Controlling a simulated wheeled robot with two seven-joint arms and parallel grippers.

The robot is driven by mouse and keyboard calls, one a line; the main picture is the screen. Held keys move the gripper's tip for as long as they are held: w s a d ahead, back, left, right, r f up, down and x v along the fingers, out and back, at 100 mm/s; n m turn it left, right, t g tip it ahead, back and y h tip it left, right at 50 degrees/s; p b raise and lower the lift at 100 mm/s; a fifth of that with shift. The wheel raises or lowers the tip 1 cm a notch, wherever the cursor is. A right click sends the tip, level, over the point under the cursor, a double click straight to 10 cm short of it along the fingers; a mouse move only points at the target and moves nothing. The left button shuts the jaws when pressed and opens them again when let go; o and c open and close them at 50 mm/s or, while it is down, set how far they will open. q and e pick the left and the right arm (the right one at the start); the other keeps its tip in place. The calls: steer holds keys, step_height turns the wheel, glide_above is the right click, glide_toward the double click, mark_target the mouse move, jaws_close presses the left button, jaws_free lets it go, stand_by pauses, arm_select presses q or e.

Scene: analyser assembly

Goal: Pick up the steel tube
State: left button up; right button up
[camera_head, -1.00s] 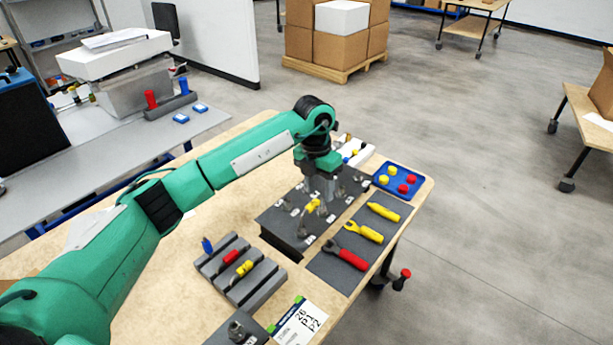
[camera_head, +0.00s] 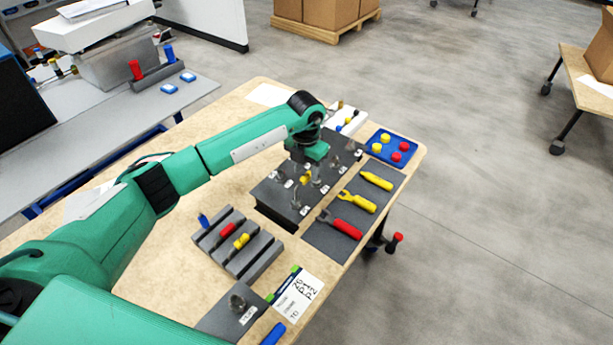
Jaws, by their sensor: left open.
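My left gripper (camera_head: 307,172) points down over the dark fixture block (camera_head: 268,195) on the wooden table, open, among small metal parts. The block carries several small steel-coloured pieces and white labels. One thin grey upright piece (camera_head: 296,196) stands close to the gripper, with a yellow part by the fingers. I cannot tell which piece is the steel tube, or whether the fingers touch anything. My right gripper is not in view.
A grey mat (camera_head: 322,238) with red and yellow tools lies right of the block, beside a blue tray (camera_head: 409,147) with red and yellow caps. A grooved grey rack (camera_head: 265,258) and a white card (camera_head: 297,298) lie nearer. Bare tabletop shows left of the block.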

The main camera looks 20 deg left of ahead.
mark_target(307, 175)
arm_select(q)
step_height(307, 175, down, 3)
steer(key=shift+d+f+p, duration=0.1)
steer(key=shift+p, duration=0.45)
steer(key=shift+f, duration=0.2)
steer(key=shift+c, duration=1.3)
jaws_close()
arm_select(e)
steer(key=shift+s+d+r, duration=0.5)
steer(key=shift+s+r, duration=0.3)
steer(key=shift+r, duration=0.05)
